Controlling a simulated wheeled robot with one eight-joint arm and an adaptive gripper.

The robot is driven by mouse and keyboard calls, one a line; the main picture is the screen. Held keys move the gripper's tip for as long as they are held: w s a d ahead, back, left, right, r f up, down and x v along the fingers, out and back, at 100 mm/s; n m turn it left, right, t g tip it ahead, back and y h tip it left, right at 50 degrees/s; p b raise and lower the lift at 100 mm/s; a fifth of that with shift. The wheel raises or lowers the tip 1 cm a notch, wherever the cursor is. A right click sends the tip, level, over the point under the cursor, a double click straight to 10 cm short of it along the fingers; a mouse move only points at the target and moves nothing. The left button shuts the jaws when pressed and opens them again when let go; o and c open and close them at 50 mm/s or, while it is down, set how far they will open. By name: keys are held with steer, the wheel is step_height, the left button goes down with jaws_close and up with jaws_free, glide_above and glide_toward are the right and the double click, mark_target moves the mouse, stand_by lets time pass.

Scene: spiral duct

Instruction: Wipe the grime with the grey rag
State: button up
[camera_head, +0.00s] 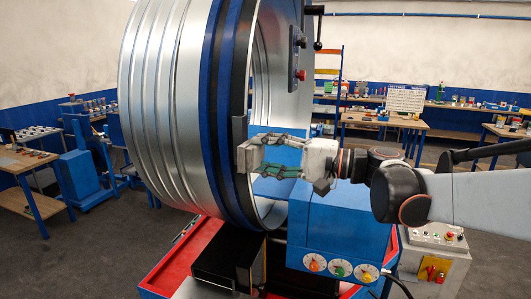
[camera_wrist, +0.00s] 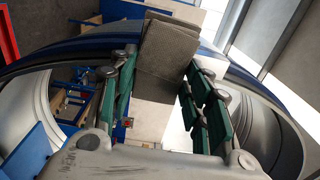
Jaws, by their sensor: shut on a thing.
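The grey rag (camera_head: 243,158) is a folded, flat brownish-grey pad at the tips of my gripper (camera_head: 256,156). In the wrist view the rag (camera_wrist: 165,47) shows beyond the green-padded fingers of my gripper (camera_wrist: 163,75), which are shut on it. The rag is at the blue and black rim of the large ribbed metal duct (camera_head: 160,100). I cannot tell whether it touches the rim. A dark upright patch (camera_head: 240,130) shows just above the rag on the rim. I cannot tell whether it is grime or part of the rag.
The duct stands over a red-edged base (camera_head: 185,255). A blue box with dials (camera_head: 335,235) is below my arm. A grey control box (camera_head: 435,262) stands at lower right. Workbenches (camera_head: 385,122) line the back, and another table (camera_head: 28,165) is at left.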

steer(key=shift+f+b, duration=0.45)
steer(key=shift+f, duration=0.45)
steer(key=shift+v, duration=2.85)
steer(key=shift+v, duration=1.45)
